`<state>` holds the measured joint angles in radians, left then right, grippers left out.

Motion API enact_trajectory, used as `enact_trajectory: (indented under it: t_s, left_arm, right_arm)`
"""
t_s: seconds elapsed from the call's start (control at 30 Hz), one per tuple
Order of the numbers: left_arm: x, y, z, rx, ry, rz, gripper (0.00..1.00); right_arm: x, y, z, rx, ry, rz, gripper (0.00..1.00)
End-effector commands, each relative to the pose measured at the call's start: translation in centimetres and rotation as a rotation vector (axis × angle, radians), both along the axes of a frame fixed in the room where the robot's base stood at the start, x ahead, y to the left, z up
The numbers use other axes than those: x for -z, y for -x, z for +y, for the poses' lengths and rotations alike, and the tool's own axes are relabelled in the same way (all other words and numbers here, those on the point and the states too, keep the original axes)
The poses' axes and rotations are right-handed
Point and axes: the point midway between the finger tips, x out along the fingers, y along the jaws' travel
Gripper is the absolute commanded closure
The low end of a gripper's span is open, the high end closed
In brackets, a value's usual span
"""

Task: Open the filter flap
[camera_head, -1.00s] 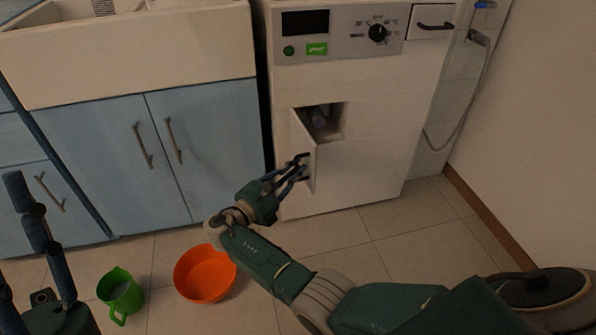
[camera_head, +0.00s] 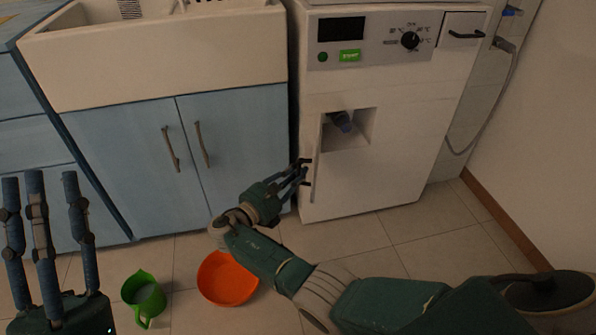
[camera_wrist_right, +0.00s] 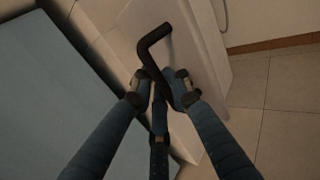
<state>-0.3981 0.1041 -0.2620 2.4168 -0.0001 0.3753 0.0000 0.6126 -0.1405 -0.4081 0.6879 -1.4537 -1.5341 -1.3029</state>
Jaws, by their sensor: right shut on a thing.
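The white machine (camera_head: 385,170) has a filter opening low on its front, with a dark blue filter knob (camera_head: 342,122) inside. The filter flap (camera_head: 316,165) stands swung out at the left side of the opening, seen nearly edge-on. My right gripper (camera_head: 303,172) is at the flap's outer side. In the right wrist view its fingers (camera_wrist_right: 163,97) are closed around the lower part of a black bent handle (camera_wrist_right: 152,42). My left gripper (camera_head: 45,185) is open and empty at the far left, fingers pointing up, away from the machine.
An orange basin (camera_head: 227,280) and a green jug (camera_head: 143,298) stand on the floor below my right arm and to its left. A blue cabinet (camera_head: 240,150) under the sink adjoins the machine's left. Floor at the machine's front right is clear.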

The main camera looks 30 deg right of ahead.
Motion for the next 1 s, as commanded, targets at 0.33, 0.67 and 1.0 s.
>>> enact_trajectory:
  t_s: [0.33,0.67,1.0]
  left_arm:
    - [0.0,0.0,0.0,-0.001,-0.001,0.000,0.60]
    - [0.0,0.0,0.0,0.000,0.000,-0.001,0.60]
    - [0.0,0.0,0.0,0.000,0.000,0.000,0.60]
  right_arm:
    - [0.3,0.1,0.2,-0.003,-0.003,0.005,0.77]
    - [0.1,0.0,0.1,-0.001,-0.001,0.002,0.69]
    - [-2.9,0.0,0.0,-0.001,-0.002,-0.005,0.69]
